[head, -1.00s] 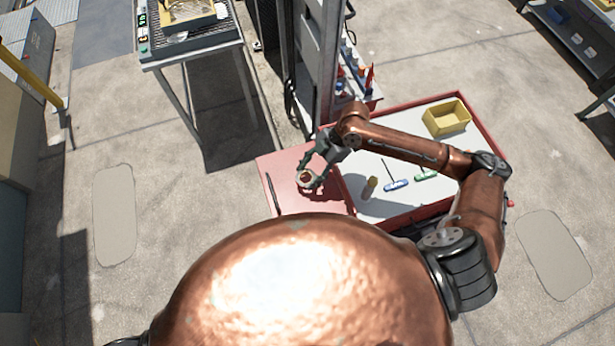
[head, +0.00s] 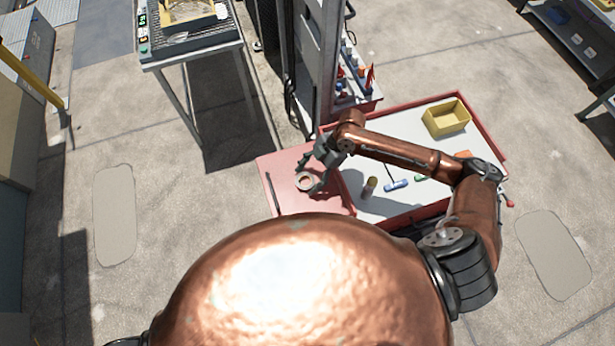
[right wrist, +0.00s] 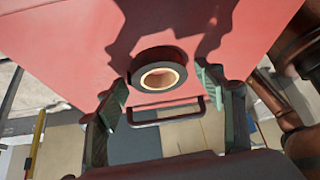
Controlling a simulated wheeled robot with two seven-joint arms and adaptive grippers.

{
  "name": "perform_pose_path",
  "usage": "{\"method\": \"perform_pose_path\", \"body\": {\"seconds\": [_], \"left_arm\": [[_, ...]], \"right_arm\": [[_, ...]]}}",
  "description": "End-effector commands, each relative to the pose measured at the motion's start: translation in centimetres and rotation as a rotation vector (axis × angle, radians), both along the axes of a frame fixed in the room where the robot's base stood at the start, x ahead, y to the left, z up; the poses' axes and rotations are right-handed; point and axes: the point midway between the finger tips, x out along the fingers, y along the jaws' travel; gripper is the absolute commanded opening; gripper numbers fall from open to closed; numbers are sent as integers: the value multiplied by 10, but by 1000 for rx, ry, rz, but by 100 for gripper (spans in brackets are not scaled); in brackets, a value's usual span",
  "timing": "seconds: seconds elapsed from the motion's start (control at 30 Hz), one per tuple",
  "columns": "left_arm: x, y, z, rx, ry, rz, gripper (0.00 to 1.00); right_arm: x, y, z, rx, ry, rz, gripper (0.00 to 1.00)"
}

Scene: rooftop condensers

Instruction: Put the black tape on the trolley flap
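The black tape (head: 298,181), a dark roll with a pale core, lies flat on the red trolley flap (head: 284,168). The right wrist view shows the tape (right wrist: 158,56) resting on the flap (right wrist: 75,45), just beyond my fingertips. My right gripper (head: 312,180) is open beside the tape in the head view. In the wrist view the right gripper's fingers (right wrist: 162,85) stand wide apart, one on each side of the roll, with visible gaps. My left gripper is not in view.
A dark rod-like handle (head: 272,193) runs along the flap's left edge. The trolley's white top (head: 405,150) holds a yellow bin (head: 446,117), a small upright cylinder (head: 370,186) and a blue-handled tool (head: 396,185). A grill-like table (head: 190,45) stands at the back left.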

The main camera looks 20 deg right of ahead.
Motion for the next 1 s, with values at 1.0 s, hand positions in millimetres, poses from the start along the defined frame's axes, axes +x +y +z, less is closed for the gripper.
{"method": "perform_pose_path", "body": {"seconds": [1.0], "left_arm": [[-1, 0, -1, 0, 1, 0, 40]], "right_arm": [[12, -60, 97, -1, -1, -1, 65]]}}
